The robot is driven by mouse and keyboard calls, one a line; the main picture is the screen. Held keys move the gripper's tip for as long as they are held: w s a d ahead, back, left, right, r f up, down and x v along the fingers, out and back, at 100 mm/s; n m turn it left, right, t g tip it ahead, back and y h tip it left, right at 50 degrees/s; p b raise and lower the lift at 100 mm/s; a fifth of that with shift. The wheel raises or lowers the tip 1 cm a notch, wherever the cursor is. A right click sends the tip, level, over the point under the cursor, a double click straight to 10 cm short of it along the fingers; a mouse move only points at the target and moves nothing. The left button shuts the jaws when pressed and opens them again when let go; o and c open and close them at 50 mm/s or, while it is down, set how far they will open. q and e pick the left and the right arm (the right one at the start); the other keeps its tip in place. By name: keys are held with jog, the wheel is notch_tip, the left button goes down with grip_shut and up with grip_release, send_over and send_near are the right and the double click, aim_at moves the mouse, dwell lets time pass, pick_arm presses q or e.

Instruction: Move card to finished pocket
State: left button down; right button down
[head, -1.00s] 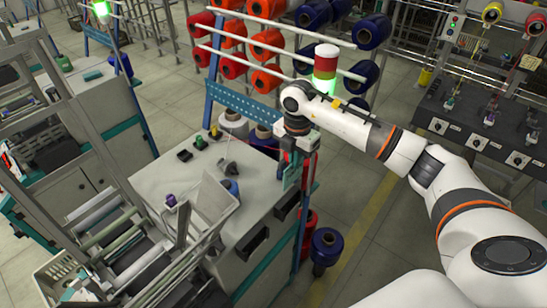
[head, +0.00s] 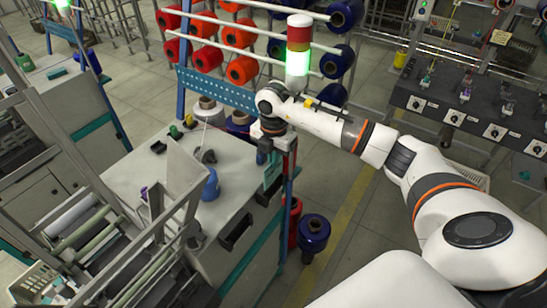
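My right arm reaches in from the right, and its gripper (head: 274,145) is at the back right corner of the grey machine cabinet (head: 235,190). The fingers are small and partly hidden by the wrist, so I cannot tell whether they are open or shut. A teal, pocket-like piece (head: 272,170) shows just below the gripper, against the cabinet's corner post. I cannot tell whether it is the finished pocket. I cannot make out a card. My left gripper is not in view.
A signal tower (head: 299,50) glows green behind my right forearm. Orange and blue bobbins hang on a rack (head: 220,88) behind. A blue bobbin (head: 314,233) stands on the floor right of the cabinet. A dark control bench (head: 470,105) is at the right. Open floor lies between.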

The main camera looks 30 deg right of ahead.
aim_at(274, 174)
jog(key=shift+f+b, duration=2.05)
jog(key=shift+f, duration=0.9)
jog(key=shift+f, duration=0.15)
jog(key=shift+f+b, duration=0.25)
jog(key=shift+b, duration=0.1)
jog(key=c, duration=1.5)
grip_release()
jog(key=shift+c, duration=0.2)
notch_tip(274, 174, up, 11)
jog(key=b, duration=0.2)
jog(key=shift+b, duration=0.35)
jog(key=shift+r, duration=0.55)
